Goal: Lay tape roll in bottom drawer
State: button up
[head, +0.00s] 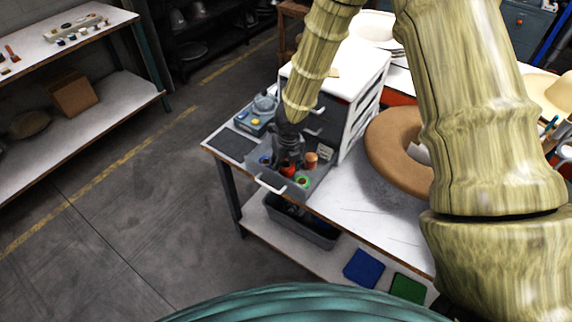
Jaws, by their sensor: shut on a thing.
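The grey bottom drawer (306,193) is pulled out of the white cabinet (337,78), with its pale handle (271,187) toward the front left. My gripper (288,164) points down over the drawer, its dark fingers close to the contents. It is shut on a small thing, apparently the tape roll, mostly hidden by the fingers. I cannot tell whether it touches the drawer floor. In the drawer are a red piece (288,171), a green ring-shaped piece (303,181) and an orange-brown spool (311,160).
A brown hat (392,150) lies on the white table (350,207) right of the drawer. A blue-grey box (253,120) and a dark mat (231,146) are left of it. A grey bin (300,226) sits on the shelf below. Floor at left is clear.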

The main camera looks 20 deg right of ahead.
jog(key=shift+f+b, duration=0.35)
jog(key=shift+b, duration=0.1)
dwell(0.5)
dwell(0.3)
jog(key=o, duration=1.1)
jog(key=shift+r, duration=0.1)
jog(key=shift+r+p, duration=3.5)
jog(key=shift+r, duration=0.7)
